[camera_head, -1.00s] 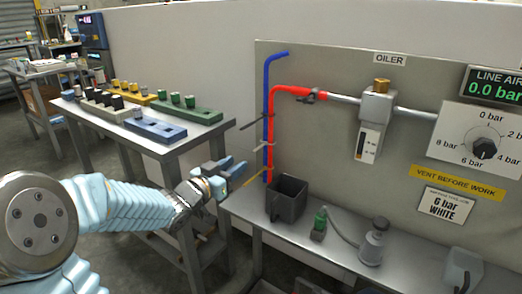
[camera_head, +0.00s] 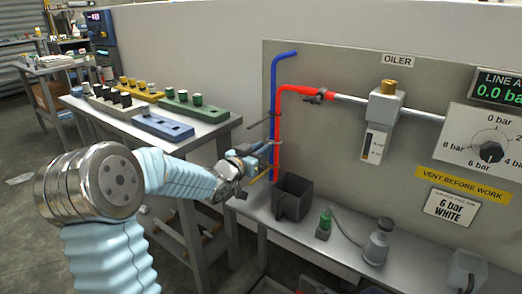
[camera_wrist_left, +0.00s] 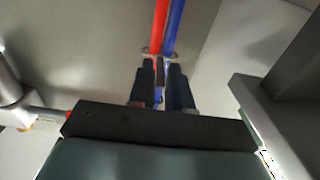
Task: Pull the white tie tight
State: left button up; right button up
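A red hose (camera_head: 279,122) and a blue hose (camera_head: 273,90) run down the panel side by side; they also show in the wrist view as a red hose (camera_wrist_left: 159,25) and a blue hose (camera_wrist_left: 173,28). The pale tie (camera_head: 271,142) crosses the hoses, with a dark tie above it and a yellow tie (camera_head: 263,175) below. My left gripper (camera_head: 264,151) is at the hoses, level with the pale tie. In the wrist view its dark fingers (camera_wrist_left: 161,74) stand apart just short of a pale band (camera_wrist_left: 148,52). Whether the tie's tail lies between them is unclear. My right gripper is out of view.
A dark open bin (camera_head: 292,197) stands on the bench below the hoses. A green-topped fitting (camera_head: 325,222) and a grey bottle (camera_head: 377,243) stand to its right. A side table (camera_head: 205,135) with coloured blocks is at the left. The oiler (camera_head: 380,118) hangs on the panel.

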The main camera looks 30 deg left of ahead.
pick_arm(q)
grip_shut()
dwell(1.1)
jog(key=shift+s+f+b, duration=0.1)
jog(key=shift+s+b, duration=0.2)
jog(key=s+b, duration=0.1)
jog(key=s, duration=0.3)
jog(key=shift+s+a+b, duration=0.2)
jog(key=shift+s+b, duration=0.15)
jog(key=shift+s, duration=0.05)
jog(key=shift+o, duration=2)
grip_release()
